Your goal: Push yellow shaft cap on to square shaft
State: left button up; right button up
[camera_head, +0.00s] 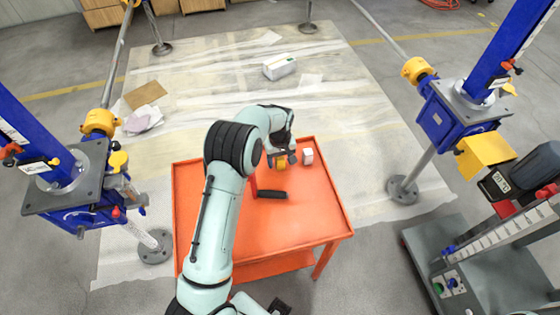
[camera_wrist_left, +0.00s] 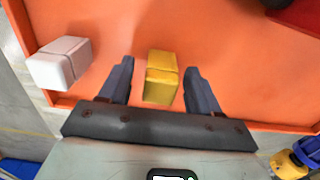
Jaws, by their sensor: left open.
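The yellow shaft cap (camera_wrist_left: 160,78) is a small block on the orange table top. In the head view the cap (camera_head: 280,163) is partly covered by my gripper. My left gripper (camera_head: 282,158) is over the far part of the table, pointing down. In the left wrist view, its two dark fingers (camera_wrist_left: 158,70) are open on either side of the cap, with a gap on both sides. I cannot make out the square shaft for certain; blue screw jacks with gearboxes stand at the left (camera_head: 85,215) and right (camera_head: 447,122). My right gripper is not in view.
A small white box (camera_head: 307,156) stands beside the cap on the orange table (camera_head: 310,215). A tool with a black handle (camera_head: 272,194) lies nearer. A grey cart (camera_head: 420,245) stands at the right. The table's near right is clear.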

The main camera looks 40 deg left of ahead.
pick_arm(q)
jog(key=c, duration=1)
jog(key=shift+c, duration=0.2)
jog(key=shift+r, duration=0.15)
